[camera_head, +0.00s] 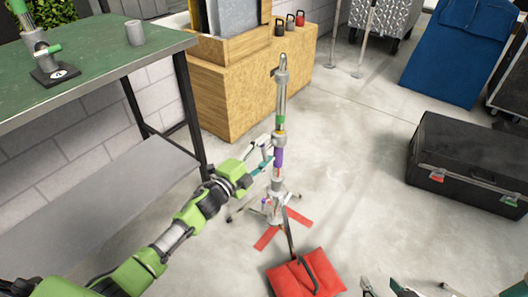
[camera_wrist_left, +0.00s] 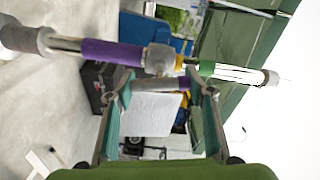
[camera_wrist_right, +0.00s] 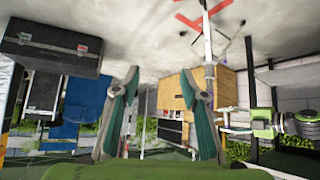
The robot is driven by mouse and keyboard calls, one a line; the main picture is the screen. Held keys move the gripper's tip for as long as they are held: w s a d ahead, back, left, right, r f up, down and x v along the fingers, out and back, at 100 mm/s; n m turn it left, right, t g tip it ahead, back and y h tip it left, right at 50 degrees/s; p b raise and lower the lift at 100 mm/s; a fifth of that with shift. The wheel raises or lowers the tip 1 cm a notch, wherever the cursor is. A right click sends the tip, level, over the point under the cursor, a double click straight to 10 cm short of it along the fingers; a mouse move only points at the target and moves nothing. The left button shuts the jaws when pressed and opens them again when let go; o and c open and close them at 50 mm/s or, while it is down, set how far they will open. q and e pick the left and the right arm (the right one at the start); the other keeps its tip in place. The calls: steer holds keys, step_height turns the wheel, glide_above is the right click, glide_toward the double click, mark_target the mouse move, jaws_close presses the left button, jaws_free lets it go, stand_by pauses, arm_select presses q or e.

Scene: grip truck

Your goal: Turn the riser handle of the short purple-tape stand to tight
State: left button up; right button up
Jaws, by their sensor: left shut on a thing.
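The stand with purple tape (camera_head: 279,157) stands upright on the floor in the middle of the head view, with green tape higher up its column. Its purple-taped tube (camera_wrist_left: 112,52) lies sideways across the left wrist view, with a grey collar beside it. My left gripper (camera_head: 263,160) reaches the column from the left at the collar.
A red sandbag (camera_head: 322,284) lies at the stand's base, near red-marked legs. A wooden crate (camera_head: 230,95) stands behind, a green-topped table (camera_head: 100,62) at left, a black case (camera_head: 470,160) at right. Floor between stand and case is clear.

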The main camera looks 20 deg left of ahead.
arm_select(q)
steer(key=shift+m, duration=0.7)
arm_select(e)
steer(key=shift+w+a+r+t, duration=0.2)
steer(key=shift+w+r+t, duration=0.2)
steer(key=shift+w+r, duration=0.25)
steer(key=shift+f, duration=0.15)
arm_select(q)
steer(key=o, duration=1.1)
steer(key=shift+o, duration=0.2)
arm_select(e)
steer(key=shift+s+f, duration=0.15)
arm_select(q)
steer(key=v, duration=1.2)
